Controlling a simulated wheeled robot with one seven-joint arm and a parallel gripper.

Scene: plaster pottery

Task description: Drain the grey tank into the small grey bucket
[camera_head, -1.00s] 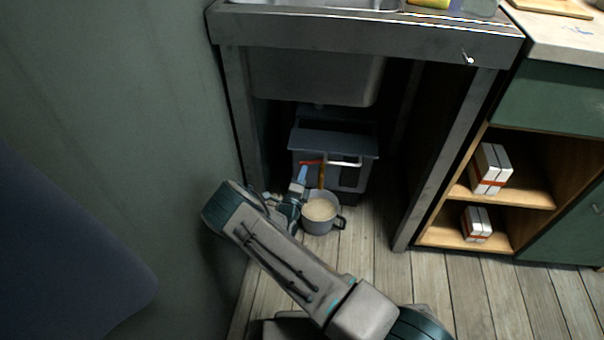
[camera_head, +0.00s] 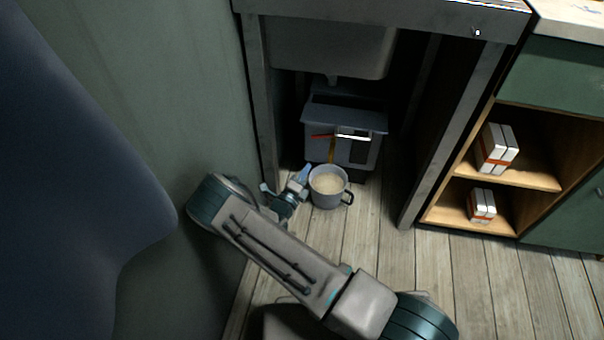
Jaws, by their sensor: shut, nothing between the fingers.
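The grey tank (camera_head: 345,113) stands on the floor under the sink. A red lever (camera_head: 322,136) shows on its front, beside a pale handle-like bar (camera_head: 353,137). A thin yellow-brown stream (camera_head: 332,152) runs from below the lever down to the small grey bucket (camera_head: 327,200). The bucket stands upright on the floor in front of the tank, its dark handle at right. Pale beige liquid (camera_head: 327,182) fills much of it. My gripper (camera_head: 305,170) is shut and empty, just left of the bucket rim and below the lever, apart from the lever. Whether it touches the bucket is unclear.
A metal sink frame with a leg (camera_head: 260,110) at left and another (camera_head: 455,130) at right surrounds the tank. The sink basin (camera_head: 330,48) hangs above. A green wall is close at left. Shelves with white boxes (camera_head: 497,148) stand at right. Floor right of the bucket is clear.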

